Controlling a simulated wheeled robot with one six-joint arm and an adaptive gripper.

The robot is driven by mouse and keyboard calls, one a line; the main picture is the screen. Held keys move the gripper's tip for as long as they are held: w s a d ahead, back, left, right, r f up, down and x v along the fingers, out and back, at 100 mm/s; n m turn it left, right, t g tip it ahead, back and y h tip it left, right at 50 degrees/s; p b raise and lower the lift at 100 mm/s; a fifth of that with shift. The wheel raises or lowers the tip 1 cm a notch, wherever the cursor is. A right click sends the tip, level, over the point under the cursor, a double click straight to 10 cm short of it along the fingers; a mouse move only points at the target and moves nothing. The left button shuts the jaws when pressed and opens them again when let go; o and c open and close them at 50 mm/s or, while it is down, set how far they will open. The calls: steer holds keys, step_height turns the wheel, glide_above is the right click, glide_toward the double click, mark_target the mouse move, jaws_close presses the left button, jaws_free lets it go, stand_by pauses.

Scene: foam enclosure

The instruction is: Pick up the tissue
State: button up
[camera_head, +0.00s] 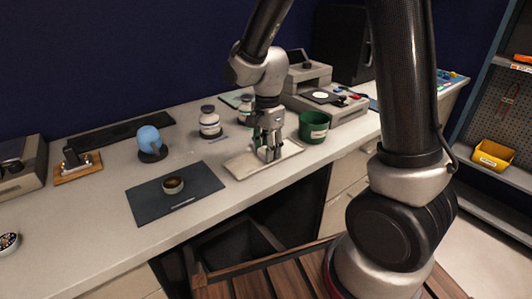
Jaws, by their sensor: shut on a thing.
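My gripper (271,157) points straight down over a shallow pale tray (240,168) on the counter. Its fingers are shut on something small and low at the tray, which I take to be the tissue. The fingers hide most of it, and I cannot make out its shape or tell it clearly from the pale tray. I cannot tell whether it touches the tray floor.
A green cup (313,127) stands close right of the tray, and white jars (209,122) stand behind left. A dark mat (150,203) with a small round tin (173,185) lies left. A blue rounded object (149,140) stands farther back. The counter's front edge is near the tray.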

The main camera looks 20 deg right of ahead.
steer(key=shift+r, duration=0.1)
step_height(320, 180, up, 10)
stand_by(0.4)
steer(key=shift+o, duration=0.4)
